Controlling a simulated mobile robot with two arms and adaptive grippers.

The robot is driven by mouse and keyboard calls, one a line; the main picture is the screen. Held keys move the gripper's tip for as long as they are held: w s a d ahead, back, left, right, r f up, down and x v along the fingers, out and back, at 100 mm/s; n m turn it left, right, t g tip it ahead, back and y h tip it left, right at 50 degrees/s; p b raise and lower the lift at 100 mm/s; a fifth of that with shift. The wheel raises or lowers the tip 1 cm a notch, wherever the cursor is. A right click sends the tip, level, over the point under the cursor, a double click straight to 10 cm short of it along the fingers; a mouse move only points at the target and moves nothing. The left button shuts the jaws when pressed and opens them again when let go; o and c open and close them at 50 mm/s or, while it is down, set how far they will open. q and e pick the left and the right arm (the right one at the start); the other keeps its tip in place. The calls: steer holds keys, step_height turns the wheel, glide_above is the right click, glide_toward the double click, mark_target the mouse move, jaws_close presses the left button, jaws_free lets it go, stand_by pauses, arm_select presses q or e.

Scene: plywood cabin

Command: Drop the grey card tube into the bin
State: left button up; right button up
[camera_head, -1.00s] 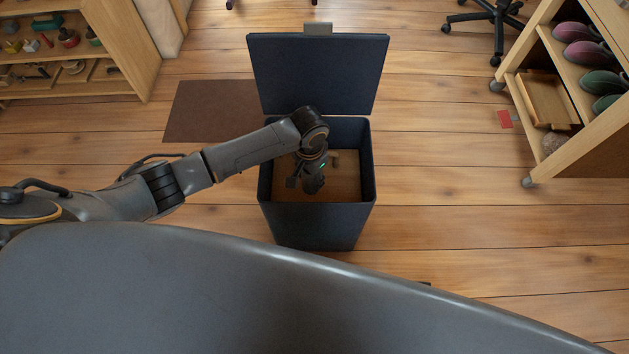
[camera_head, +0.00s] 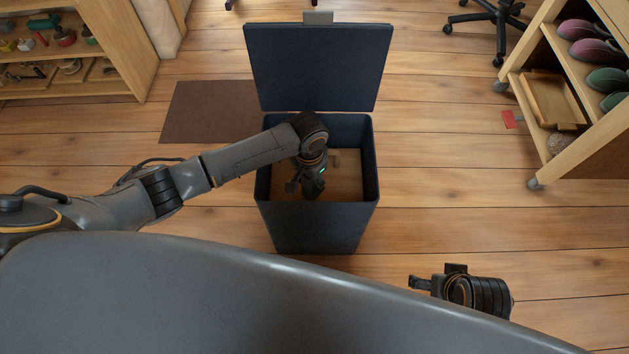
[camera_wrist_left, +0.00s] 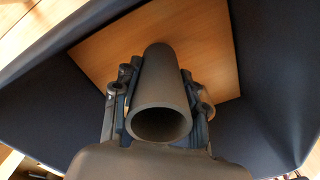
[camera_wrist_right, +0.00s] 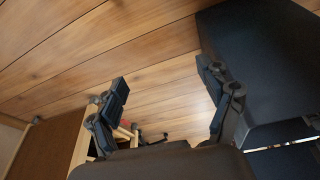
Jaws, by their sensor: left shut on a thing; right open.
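The bin (camera_head: 318,230) is a dark blue box on the floor, with its lid (camera_head: 318,68) up at the back. My left gripper (camera_head: 312,190) points down over the bin's opening. In the left wrist view it (camera_wrist_left: 162,100) is shut on the grey card tube (camera_wrist_left: 163,80), a hollow dark grey cylinder with its near end open. The bin's walls (camera_wrist_left: 268,90) and brown bottom surround the tube there. In the head view the arm and gripper mostly hide the tube. My right gripper (camera_wrist_right: 166,85) is open and empty, beside the bin.
A shelf cart (camera_head: 560,100) with shoe-like things stands at the right, and a tool shelf (camera_head: 90,70) at the upper left. A brown mat (camera_head: 210,112) lies left of the bin. Floor right of the bin is clear.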

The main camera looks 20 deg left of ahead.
arm_select(q)
steer(key=shift+f, duration=0.25)
arm_select(e)
steer(key=shift+v, duration=1.1)
steer(key=shift+w, duration=0.15)
arm_select(q)
steer(key=o, duration=1.2)
step_height(320, 180, up, 12)
steer(key=shift+r, duration=0.1)
